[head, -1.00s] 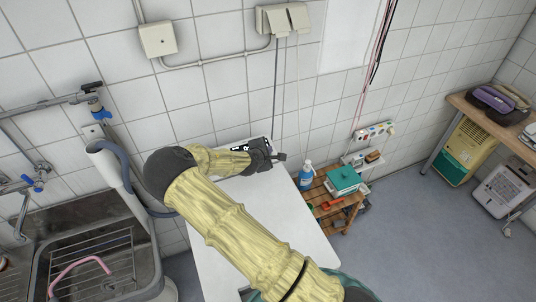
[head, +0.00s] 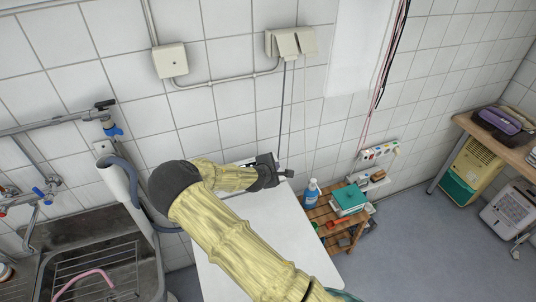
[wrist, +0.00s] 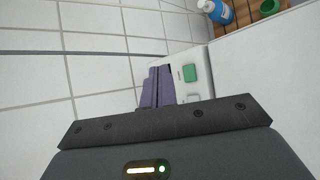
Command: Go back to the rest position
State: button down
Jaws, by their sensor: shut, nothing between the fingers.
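My arm reaches out over a white worktop (head: 275,225) and bends toward the tiled wall. My gripper (head: 288,173) is shut and empty, pointing right above the worktop's far end. In the wrist view its dark grey housing fills the bottom. Ahead of it is a white device with a green button (wrist: 189,73) and a purple part (wrist: 157,88). In the head view the arm mostly hides this device.
A blue-and-white bottle (head: 311,193) stands on a wooden shelf rack (head: 340,231) with a teal box (head: 349,199), right of the worktop. A sink (head: 105,255) with a grey hose is at left. Open floor (head: 420,250) lies at right.

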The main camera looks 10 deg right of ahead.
jog(key=shift+s+d+m, duration=0.25)
jog(key=shift+m, duration=0.05)
jog(key=s+r+m+g+y, duration=0.2)
jog(key=s+r+m, duration=0.3)
jog(key=s, duration=0.5)
jog(key=s+r+m+g+y, duration=0.2)
jog(key=s+r+m, duration=0.4)
jog(key=s, duration=0.4)
jog(key=s+r+m+g+y, duration=0.2)
jog(key=s+r+m, duration=0.3)
jog(key=s, duration=0.5)
jog(key=shift+s+r+m+g, duration=0.2)
jog(key=shift+r+m+g, duration=0.1)
jog(key=shift+g, duration=0.2)
